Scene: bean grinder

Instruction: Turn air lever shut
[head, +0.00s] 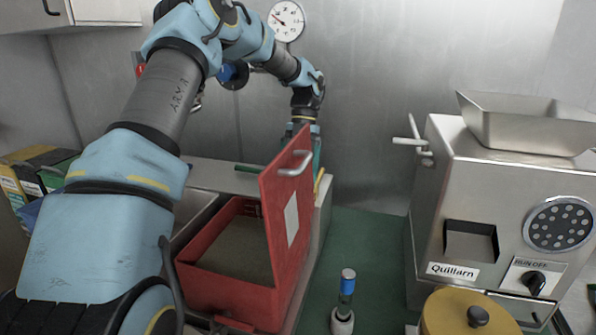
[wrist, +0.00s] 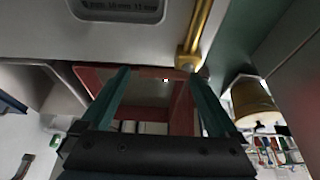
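A yellow, brass-coloured bar (wrist: 197,35), which looks like the air lever, stands out from a light grey housing (wrist: 140,35) in the wrist view. In the head view a thin yellow strip (head: 320,182) shows just right of the raised red lid. My gripper (wrist: 160,73) has its two teal fingers spread with nothing between them. The bar is just beyond the right fingertip; I cannot tell whether they touch. In the head view my gripper (head: 317,146) points down behind the red lid, which hides most of it.
A red box (head: 230,265) stands with its lid (head: 288,205) upright, close to my gripper. A steel grinder (head: 475,220) is at the right, with a brass-coloured lidded pot (head: 468,315) before it. A gauge (head: 286,20) hangs behind.

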